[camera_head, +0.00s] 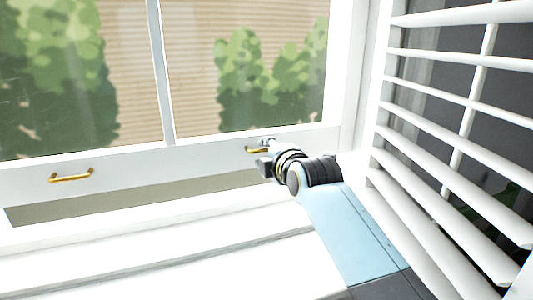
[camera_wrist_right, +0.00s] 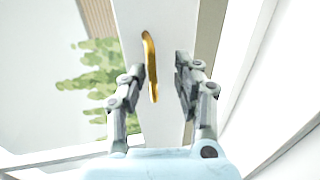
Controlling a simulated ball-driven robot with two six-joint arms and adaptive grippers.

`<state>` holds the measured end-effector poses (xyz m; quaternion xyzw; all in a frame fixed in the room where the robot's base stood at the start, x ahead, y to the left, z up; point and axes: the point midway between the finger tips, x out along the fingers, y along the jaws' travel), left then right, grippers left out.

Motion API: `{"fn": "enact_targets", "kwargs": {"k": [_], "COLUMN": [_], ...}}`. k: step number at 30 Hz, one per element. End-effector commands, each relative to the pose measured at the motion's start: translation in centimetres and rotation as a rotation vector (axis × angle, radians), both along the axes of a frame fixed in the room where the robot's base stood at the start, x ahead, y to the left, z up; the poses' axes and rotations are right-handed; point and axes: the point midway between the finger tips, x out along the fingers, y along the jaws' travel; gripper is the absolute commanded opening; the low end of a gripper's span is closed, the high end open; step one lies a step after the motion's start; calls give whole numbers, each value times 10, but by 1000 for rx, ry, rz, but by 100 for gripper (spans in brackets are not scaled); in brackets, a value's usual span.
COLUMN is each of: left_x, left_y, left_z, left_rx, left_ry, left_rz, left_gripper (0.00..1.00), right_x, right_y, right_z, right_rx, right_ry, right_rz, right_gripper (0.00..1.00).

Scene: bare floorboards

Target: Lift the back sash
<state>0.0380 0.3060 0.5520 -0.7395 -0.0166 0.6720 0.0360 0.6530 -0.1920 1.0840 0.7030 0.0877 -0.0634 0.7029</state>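The white sash (camera_head: 130,167) fills the left and middle of the head view, with glass panes above its bottom rail. Two brass handles sit on that rail, a left one (camera_head: 71,175) and a right one (camera_head: 257,150). A beige-green strip shows between the rail and the sill, and looks like a narrow gap. My right gripper (camera_head: 264,157) is at the right handle. In the right wrist view, the fingers of this gripper (camera_wrist_right: 157,82) are apart, with the brass handle (camera_wrist_right: 151,66) between them. I cannot tell whether either finger touches it. My left gripper is out of view.
A white sill (camera_head: 150,250) runs below the sash. White louvred slats (camera_head: 450,135) stand close to the right of my right arm. Green bushes (camera_head: 270,85) and a tan wall show behind the glass. The space before the left handle is clear.

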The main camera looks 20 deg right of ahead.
Motion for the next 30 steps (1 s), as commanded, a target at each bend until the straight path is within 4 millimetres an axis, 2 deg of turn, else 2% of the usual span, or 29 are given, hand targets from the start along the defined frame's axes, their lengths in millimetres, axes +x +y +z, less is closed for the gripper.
{"fn": "enact_targets", "kwargs": {"k": [5, 8, 15, 21, 25, 30], "left_x": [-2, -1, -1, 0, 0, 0], "left_y": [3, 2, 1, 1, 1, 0], "left_z": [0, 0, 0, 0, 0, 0], "left_rx": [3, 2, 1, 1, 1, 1], "left_ry": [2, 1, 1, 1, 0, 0], "left_rz": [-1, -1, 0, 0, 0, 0], "left_gripper": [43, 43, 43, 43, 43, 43], "right_x": [-4, -16, -68, -103, -114, -117], "right_y": [0, 0, -2, -4, -4, -4], "right_z": [1, 2, 14, 22, 24, 26], "right_rx": [0, 2, 2, 1, 1, 0], "right_ry": [0, 1, 1, 0, 0, 0], "right_rz": [0, 0, 0, 0, 0, 0], "right_gripper": [31, 31, 31, 31, 31, 31]}}
